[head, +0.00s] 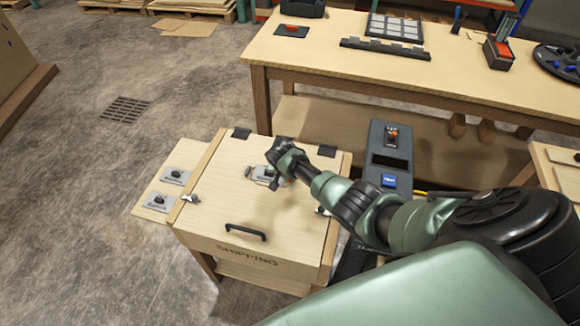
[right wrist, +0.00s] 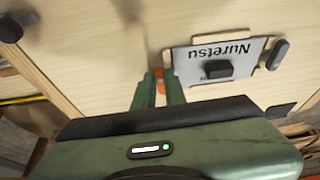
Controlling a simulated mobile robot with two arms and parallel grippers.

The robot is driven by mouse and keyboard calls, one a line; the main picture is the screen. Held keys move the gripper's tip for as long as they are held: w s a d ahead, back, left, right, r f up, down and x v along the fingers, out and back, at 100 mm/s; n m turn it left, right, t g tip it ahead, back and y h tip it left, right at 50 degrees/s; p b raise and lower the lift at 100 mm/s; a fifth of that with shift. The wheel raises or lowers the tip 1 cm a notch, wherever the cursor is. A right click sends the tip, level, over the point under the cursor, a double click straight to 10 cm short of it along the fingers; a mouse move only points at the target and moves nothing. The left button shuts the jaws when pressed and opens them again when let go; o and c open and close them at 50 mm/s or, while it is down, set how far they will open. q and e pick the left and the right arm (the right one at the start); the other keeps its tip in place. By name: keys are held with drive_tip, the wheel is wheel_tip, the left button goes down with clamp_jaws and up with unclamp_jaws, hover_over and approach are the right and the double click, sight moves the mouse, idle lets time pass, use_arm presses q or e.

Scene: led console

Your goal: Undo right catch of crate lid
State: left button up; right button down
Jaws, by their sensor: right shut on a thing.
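The crate (head: 220,248) has a pale wooden lid (head: 210,185), which lies flat. Its right catch (head: 322,211) is at the lid's right edge, partly behind my right arm; a dark knob (right wrist: 10,28) on that side shows in the right wrist view. My right gripper (right wrist: 158,90) points down at the lid beside the "Nuretsu" plate (right wrist: 200,62). It is shut on a small orange piece (right wrist: 160,80), mostly hidden between the fingers; I cannot tell what it belongs to. In the head view my own wrist hides the fingertips. My left gripper is not in view.
The lid has a black handle (head: 245,232) and a left catch (head: 190,198). A side shelf (head: 150,222) carries two small plates. A grey console box (head: 375,155) stands right of the crate. A workbench (head: 340,75) is behind.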

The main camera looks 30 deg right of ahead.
drive_tip(key=shift+w+r, duration=0.1)
idle(0.5)
drive_tip(key=c, duration=1.5)
unclamp_jaws()
drive_tip(key=shift+o, duration=0.2)
drive_tip(key=shift+a+r, duration=0.1)
drive_tip(key=shift+r, duration=0.3)
drive_tip(key=p+v, duration=0.1)
drive_tip(key=v, duration=0.6)
drive_tip(key=shift+p, duration=0.35)
drive_tip(key=shift+f, duration=0.1)
